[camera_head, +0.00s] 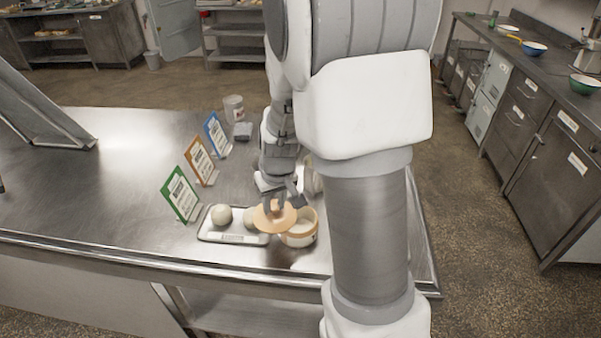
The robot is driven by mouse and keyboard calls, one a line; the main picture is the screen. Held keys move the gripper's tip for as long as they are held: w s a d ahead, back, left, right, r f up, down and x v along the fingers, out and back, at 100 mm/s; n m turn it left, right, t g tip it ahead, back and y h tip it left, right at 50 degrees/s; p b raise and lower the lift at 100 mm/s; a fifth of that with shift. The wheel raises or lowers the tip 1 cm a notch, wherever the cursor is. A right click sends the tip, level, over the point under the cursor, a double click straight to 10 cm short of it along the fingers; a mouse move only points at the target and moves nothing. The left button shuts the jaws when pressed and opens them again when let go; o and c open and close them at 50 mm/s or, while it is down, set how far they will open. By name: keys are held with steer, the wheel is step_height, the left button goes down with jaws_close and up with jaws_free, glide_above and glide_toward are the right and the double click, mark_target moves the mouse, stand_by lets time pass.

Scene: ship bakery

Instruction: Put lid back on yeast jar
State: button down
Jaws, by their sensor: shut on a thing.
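My gripper (276,202) is shut on the lid (268,218), a round tan disc. It holds the lid tilted, over the right end of a pale tray and just left of the yeast jar. The yeast jar (300,237) is a short round tub with a tan rim. It stands near the table's front edge, with its top showing uncovered. The lid overlaps the jar's left edge in the picture; I cannot tell whether they touch. My arm hides part of the area behind the jar.
The tray (212,234) holds pale dough balls (221,215). Green (181,194), orange (201,161) and blue (217,136) sign cards stand behind it. A white tub (234,108) and a grey block (243,131) stand farther back.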

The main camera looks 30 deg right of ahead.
steer(key=d+r+p, duration=0.2)
steer(key=d+r, duration=0.2)
steer(key=d, duration=0.2)
step_height(320, 180, down, 7)
steer(key=b, duration=0.5)
steer(key=shift+s, duration=0.25)
steer(key=shift+r+b, duration=0.1)
steer(key=shift+b, duration=0.45)
stand_by(0.9)
steer(key=shift+f+b, duration=0.2)
steer(key=shift+b, duration=0.3)
stand_by(0.8)
stand_by(0.4)
steer(key=shift+c, duration=0.3)
jaws_free()
steer(key=shift+s, duration=0.1)
steer(key=shift+r, duration=0.15)
